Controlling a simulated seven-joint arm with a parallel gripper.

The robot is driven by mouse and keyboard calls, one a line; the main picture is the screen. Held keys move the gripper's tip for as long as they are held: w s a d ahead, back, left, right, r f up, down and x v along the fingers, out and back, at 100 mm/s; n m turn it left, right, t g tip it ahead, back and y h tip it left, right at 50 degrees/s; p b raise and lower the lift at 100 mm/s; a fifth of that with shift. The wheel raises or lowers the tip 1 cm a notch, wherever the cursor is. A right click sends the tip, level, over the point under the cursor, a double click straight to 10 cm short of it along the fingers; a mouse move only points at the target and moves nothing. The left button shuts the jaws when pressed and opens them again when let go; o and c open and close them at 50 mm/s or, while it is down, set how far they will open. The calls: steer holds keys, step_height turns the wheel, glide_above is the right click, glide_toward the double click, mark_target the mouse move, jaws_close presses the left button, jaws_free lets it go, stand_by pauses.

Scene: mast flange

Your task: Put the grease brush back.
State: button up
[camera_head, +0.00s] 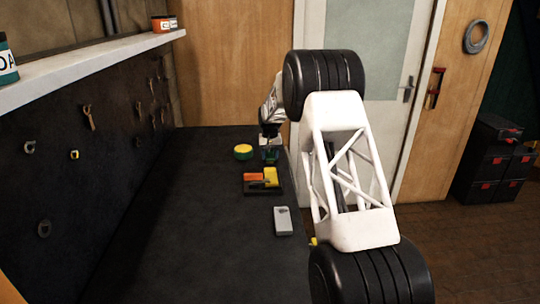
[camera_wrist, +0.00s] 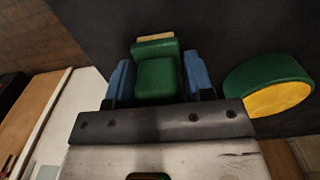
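A green block-like thing with a pale tan end, which looks like the grease brush (camera_wrist: 157,75), sits between the blue finger pads of my gripper (camera_wrist: 160,82) in the wrist view. Both pads appear to touch its sides. In the head view my gripper (camera_head: 270,145) is over the far right part of the dark bench. A round green tin with a yellow face (camera_head: 243,152) stands just left of it, and shows at the right in the wrist view (camera_wrist: 268,88). The brush's lower part is hidden.
A dark tray (camera_head: 262,193) with an orange and a yellow piece lies nearer on the bench. A grey box (camera_head: 283,221) lies nearer still, by the right edge. The bench's left and front areas are clear. A white shelf (camera_head: 85,68) runs above the dark tool wall.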

steer(key=shift+o, duration=0.9)
step_height(320, 180, up, 12)
steer(key=shift+r, duration=0.1)
stand_by(0.6)
steer(key=shift+r, duration=0.1)
